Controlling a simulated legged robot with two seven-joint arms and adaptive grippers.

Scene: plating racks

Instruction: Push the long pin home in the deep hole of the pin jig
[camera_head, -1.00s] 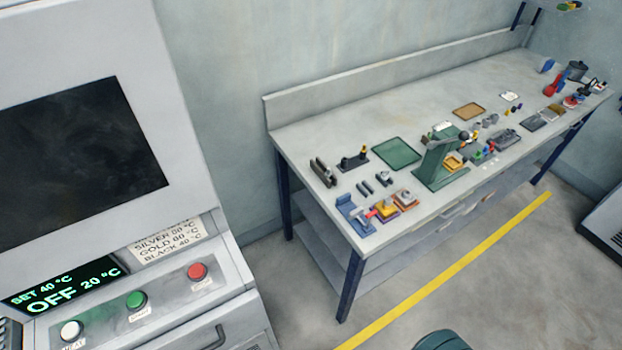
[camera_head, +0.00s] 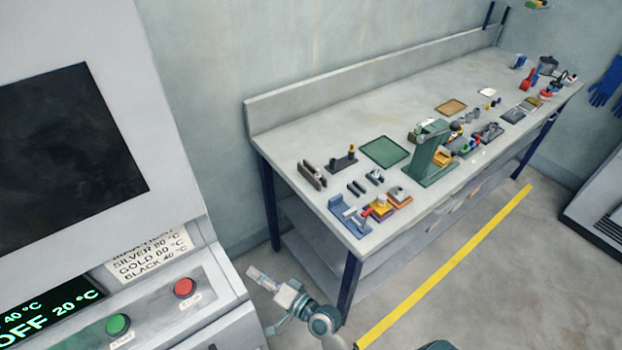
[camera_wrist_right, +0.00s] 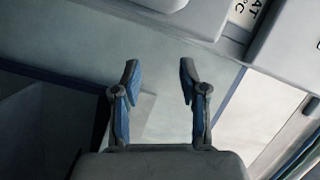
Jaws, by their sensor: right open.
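A small dark jig (camera_head: 341,166) with an upright yellow-topped pin (camera_head: 351,149) stands near the left end of the workbench. It may be the pin jig, but it is too small to tell, and so is how deep the pin sits. My right gripper (camera_head: 262,279) is low in front of the bench, between it and the grey machine, well apart from the jig. In the right wrist view its two blue-padded fingers (camera_wrist_right: 160,72) are spread, with nothing between them. My left gripper is out of view.
The workbench (camera_head: 310,125) carries a green press (camera_head: 430,160), a green mat (camera_head: 385,152), a blue fixture (camera_head: 350,217) and several small parts. The grey machine (camera_head: 185,225) with buttons stands close at left. A yellow line (camera_head: 450,265) crosses the open floor.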

